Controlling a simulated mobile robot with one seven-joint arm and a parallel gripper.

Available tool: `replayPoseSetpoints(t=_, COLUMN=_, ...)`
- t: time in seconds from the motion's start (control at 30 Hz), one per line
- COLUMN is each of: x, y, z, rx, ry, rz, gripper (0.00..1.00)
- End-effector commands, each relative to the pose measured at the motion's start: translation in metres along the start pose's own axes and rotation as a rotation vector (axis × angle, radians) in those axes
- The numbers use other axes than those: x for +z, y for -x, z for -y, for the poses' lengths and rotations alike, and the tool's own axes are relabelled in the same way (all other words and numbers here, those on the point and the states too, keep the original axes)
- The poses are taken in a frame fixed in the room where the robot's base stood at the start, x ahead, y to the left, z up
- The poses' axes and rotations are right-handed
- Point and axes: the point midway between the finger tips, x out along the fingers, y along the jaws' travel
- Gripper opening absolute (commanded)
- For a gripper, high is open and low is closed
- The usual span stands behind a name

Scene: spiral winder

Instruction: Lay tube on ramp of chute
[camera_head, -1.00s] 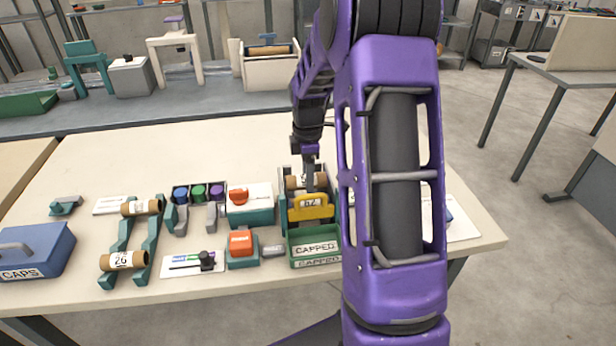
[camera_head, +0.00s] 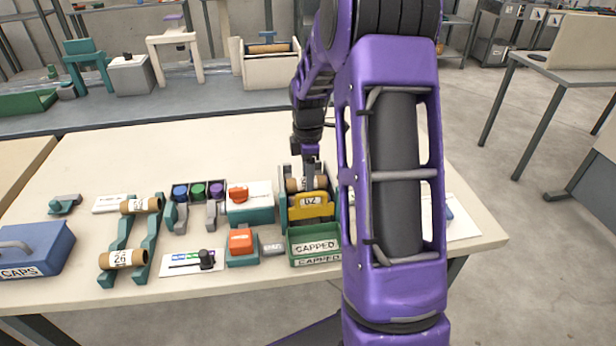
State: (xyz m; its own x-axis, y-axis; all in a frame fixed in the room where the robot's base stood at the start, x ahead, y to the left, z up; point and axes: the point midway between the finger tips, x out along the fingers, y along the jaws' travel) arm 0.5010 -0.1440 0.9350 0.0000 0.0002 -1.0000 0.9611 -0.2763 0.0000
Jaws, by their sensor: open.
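The chute (camera_head: 284,212) has teal sides and a yellow front plate (camera_head: 311,207) with a dark-on-white label. A brown cardboard tube (camera_head: 294,185) lies crosswise on the chute's ramp, behind the yellow plate. My gripper (camera_head: 309,183) is open, pointing down at the middle of this tube and covering part of it. Whether its fingers touch the tube cannot be told. Two more brown tubes lie on a teal rack at the left, a far one (camera_head: 141,206) and a near one labelled 26 (camera_head: 122,259).
A green CAPPED bin (camera_head: 315,258) stands in front of the chute. To its left are a teal unit with an orange top (camera_head: 241,243), a white-topped box (camera_head: 250,203) and a cap holder (camera_head: 198,191). A blue CAPS box (camera_head: 34,249) is at far left. The table's back is clear.

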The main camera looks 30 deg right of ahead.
Motion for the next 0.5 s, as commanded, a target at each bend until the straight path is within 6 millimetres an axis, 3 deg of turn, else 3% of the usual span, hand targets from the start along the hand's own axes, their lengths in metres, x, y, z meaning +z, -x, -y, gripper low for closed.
replayPoseSetpoints(t=0.5, x=0.000, y=0.104, z=0.000, rx=0.002, ry=0.000, rz=0.000, gripper=0.60)
